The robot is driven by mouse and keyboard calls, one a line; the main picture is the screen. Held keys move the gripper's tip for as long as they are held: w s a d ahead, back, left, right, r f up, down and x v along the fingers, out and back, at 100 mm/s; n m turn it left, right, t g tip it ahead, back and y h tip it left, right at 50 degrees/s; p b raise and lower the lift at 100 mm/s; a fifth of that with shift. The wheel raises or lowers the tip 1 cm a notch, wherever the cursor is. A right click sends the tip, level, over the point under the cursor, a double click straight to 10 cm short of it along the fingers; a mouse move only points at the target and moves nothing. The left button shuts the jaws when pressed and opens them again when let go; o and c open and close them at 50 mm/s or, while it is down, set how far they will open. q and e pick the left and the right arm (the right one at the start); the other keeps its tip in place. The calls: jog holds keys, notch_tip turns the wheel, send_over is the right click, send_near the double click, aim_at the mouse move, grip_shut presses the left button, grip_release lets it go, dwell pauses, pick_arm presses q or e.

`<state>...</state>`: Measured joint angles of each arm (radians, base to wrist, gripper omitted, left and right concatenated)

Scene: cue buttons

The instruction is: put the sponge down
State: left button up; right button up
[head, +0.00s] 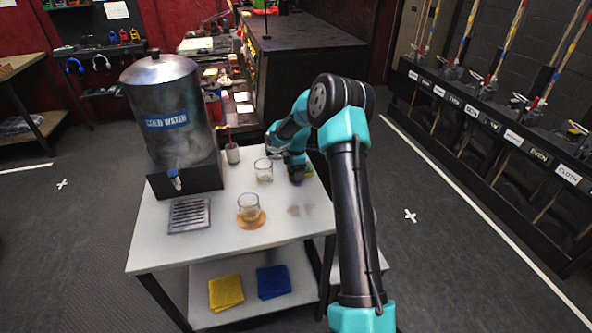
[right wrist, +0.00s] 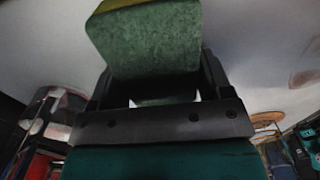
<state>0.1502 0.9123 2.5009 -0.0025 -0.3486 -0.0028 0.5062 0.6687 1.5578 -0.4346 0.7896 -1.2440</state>
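My right gripper (head: 297,174) is low over the back right part of the white table, beside an empty glass. In the right wrist view, a green sponge (right wrist: 150,45) fills the space between the two dark fingers, and the gripper is shut on it. In the head view only a small yellow-green bit of the sponge (head: 308,172) shows past the gripper. I cannot tell whether the sponge touches the table (head: 160,240). My left gripper is not in view.
One glass (head: 264,172) stands left of the gripper; another glass (head: 248,207) stands on a round coaster (head: 251,222). A water dispenser (head: 165,110), a drip grate (head: 189,215) and a cup (head: 232,154) are further left. Yellow (head: 226,292) and blue (head: 273,282) cloths lie on the lower shelf.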

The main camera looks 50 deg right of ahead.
jog(key=o, duration=0.3)
jog(key=shift+o, duration=0.2)
jog(key=shift+r, duration=0.1)
notch_tip(320, 180, up, 12)
dwell(0.5)
jog(key=shift+r, duration=0.1)
dwell(0.4)
